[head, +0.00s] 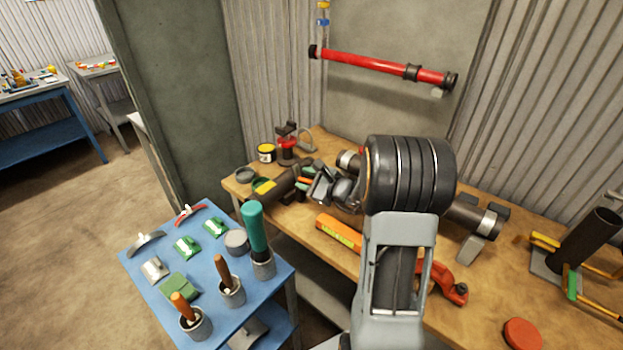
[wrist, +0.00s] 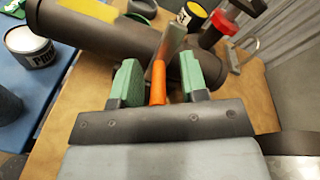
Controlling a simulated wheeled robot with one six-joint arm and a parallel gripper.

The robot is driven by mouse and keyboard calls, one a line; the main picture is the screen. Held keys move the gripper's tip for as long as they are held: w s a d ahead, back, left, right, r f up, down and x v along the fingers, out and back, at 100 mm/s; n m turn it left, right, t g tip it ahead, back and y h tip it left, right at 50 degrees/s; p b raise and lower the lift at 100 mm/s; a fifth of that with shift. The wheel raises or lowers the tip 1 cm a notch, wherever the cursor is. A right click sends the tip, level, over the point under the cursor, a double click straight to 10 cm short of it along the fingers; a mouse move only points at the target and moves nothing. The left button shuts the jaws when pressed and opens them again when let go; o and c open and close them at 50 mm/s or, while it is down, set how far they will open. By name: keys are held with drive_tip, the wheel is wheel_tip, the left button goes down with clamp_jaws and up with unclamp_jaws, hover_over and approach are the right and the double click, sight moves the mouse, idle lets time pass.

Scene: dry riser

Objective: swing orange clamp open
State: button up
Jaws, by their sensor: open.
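My gripper (wrist: 160,66) is open, with one green-padded finger on each side of the orange handle. I cannot tell whether either finger touches it. In the head view my gripper (head: 307,178) is at the right end of the dark pipe with a yellow band (head: 268,186). The orange part is only a small spot there, and the rest of the clamp is mostly hidden.
The pipe lies on a wooden bench (head: 330,148). A yellow-labelled can (head: 266,153) and a red stand (head: 287,148) are behind it. An orange level (head: 338,232) lies nearer. A blue table (head: 215,262) with brushes and pads stands to the left.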

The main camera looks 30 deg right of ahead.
wheel_tip(320, 180, up, 3)
drive_tip(key=shift+f, duration=0.1)
drive_tip(key=s+a+r, duration=0.2)
drive_tip(key=s+r, duration=0.7)
drive_tip(key=s, duration=0.4)
drive_tip(key=shift+s+a+r, duration=0.35)
drive_tip(key=shift+s+r, duration=0.05)
drive_tip(key=shift+c, duration=0.2)
